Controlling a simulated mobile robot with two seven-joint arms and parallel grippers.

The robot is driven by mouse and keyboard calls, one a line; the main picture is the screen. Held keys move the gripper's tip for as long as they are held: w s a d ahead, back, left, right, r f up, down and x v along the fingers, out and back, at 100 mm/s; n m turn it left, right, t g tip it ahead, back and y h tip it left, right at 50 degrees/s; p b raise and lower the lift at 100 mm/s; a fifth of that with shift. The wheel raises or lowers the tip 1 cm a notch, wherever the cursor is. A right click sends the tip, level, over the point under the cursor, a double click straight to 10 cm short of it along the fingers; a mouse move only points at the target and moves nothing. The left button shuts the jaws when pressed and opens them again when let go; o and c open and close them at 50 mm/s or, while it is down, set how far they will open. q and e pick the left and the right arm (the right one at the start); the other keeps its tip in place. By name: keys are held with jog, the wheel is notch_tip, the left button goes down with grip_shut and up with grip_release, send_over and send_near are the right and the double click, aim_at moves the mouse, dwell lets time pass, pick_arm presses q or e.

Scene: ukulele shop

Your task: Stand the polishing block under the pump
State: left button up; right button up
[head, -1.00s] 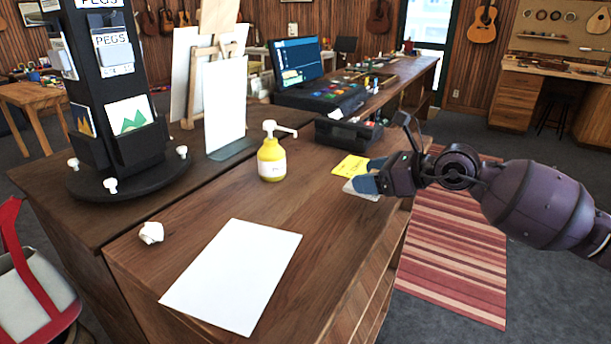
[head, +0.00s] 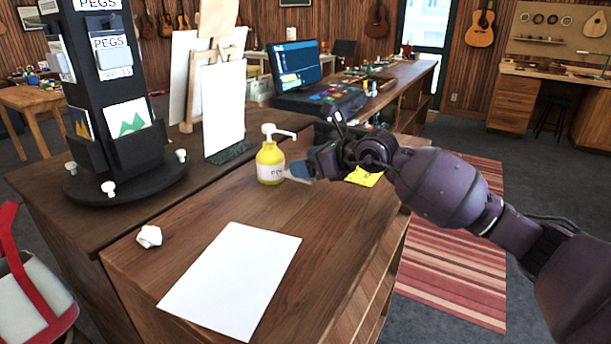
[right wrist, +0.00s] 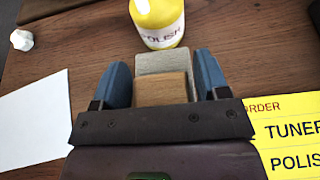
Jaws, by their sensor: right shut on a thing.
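The yellow pump bottle (head: 270,163) with a white pump head stands upright on the wooden counter, its nozzle pointing right. It also shows at the top of the right wrist view (right wrist: 160,28), labelled POLISH. My right gripper (head: 297,171) is just right of the bottle, low over the counter. In the right wrist view, its blue fingers are shut on the polishing block (right wrist: 163,62), a grey and tan block. The block's far end is very close to the bottle; I cannot tell whether they touch. In the head view the gripper mostly hides the block. My left gripper is not in view.
A yellow order note (head: 364,178) lies behind my right gripper. A white sheet (head: 232,280) lies at the counter front, with a white crumpled lump (head: 149,236) to its left. A black rotating display stand (head: 115,95) is at the left. The counter between sheet and bottle is clear.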

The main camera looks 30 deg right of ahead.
jog(key=shift+w+a+f, duration=0.1)
jog(key=shift+w+a, duration=0.1)
jog(key=shift+w, duration=0.05)
notch_tip(320, 180, down, 3)
jog(key=shift+f, duration=0.15)
jog(key=shift+f, duration=0.1)
jog(key=o, duration=0.9)
